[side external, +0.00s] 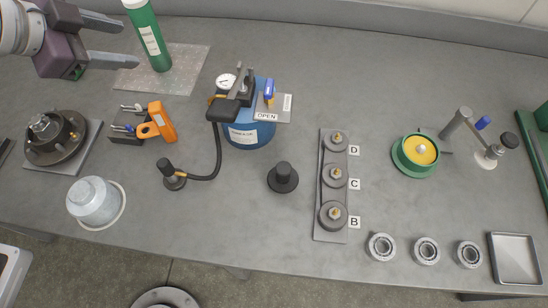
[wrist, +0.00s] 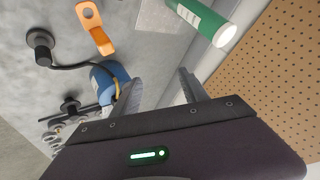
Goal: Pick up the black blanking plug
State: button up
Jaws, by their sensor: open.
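The black blanking plug (side external: 283,177) is a round black knob on a wide flange. It stands upright on the grey bench, between the blue tank and the plate lettered B, C and D. My gripper (side external: 128,46) is at the upper left in the side view, well above the bench and far from the plug. Its fingers are apart with nothing between them, as the wrist view also shows (wrist: 160,80). A small dark shape (wrist: 70,104) beyond the tank in the wrist view may be the plug; I cannot tell.
The blue tank (side external: 248,135) and its black hose end (side external: 173,178) stand left of the plug. The lettered plate (side external: 325,228) is to its right. A green bottle (side external: 150,40) is close to my gripper. An orange tool (side external: 160,120) lies below. Bench around the plug is clear.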

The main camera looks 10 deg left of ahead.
jog(key=d+f+m+g+h, duration=0.2)
jog(key=d+f+m+h, duration=0.2)
jog(key=d+f, duration=0.35)
jog(key=m+g+h, duration=0.4)
jog(key=g+h, duration=0.1)
jog(key=g, duration=0.1)
send_near(298, 180)
jog(key=shift+d+f+n+h, duration=0.2)
jog(key=shift+d+n+h, duration=0.35)
jog(key=shift+d+n, duration=0.05)
jog(key=shift+d+f+n+h, duration=0.25)
jog(key=shift+d+n+h, duration=0.3)
jog(key=shift+d+n, duration=0.05)
jog(key=x, duration=0.6)
jog(key=shift+d+r, duration=0.25)
jog(key=shift+d, duration=0.1)
grip_shut()
